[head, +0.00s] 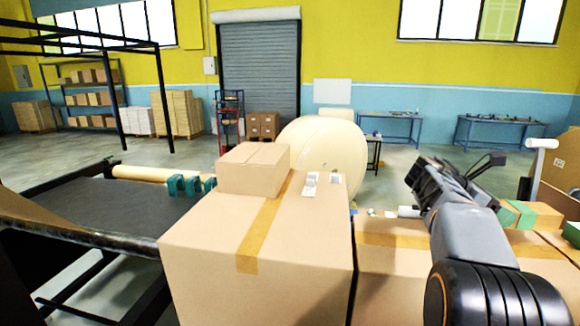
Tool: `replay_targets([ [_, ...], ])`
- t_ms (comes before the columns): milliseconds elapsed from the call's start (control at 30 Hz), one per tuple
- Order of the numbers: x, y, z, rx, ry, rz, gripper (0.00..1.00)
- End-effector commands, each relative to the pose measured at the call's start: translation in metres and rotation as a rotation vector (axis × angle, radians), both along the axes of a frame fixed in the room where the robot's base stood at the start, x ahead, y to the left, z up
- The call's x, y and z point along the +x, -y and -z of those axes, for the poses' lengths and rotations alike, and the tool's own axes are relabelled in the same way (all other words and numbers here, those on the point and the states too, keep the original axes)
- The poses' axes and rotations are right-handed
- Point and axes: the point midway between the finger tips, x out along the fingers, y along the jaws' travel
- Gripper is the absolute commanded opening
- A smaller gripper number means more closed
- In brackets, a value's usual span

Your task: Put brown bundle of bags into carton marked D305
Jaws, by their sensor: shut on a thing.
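My gripper (490,165) is at the right, above the row of cartons, seen from behind. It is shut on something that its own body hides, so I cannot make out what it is. I cannot pick out a brown bundle of bags. I can read no D305 mark on any carton. A large taped carton (205,240) stands in front at the centre, with a smaller closed carton (254,170) on top. Another taped carton (390,285) stands to its right, left of my arm.
A dark conveyor-like bed (105,208) with a pale roll (150,173) lies left. Green blocks (190,185) sit beside the small carton. A big cream rounded thing (325,150) stands behind the cartons. Brown and green boxes (540,214) are at far right. Open floor lies beyond.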

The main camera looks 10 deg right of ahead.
Motion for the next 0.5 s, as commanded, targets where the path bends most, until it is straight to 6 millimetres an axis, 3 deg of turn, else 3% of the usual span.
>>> replay_targets([
  [233,0.000,0.000,0.046,0.001,-0.004,-0.001,0.32],
  [500,0.016,-0.045,0.026,-0.003,0.005,-0.004,0.32],
])
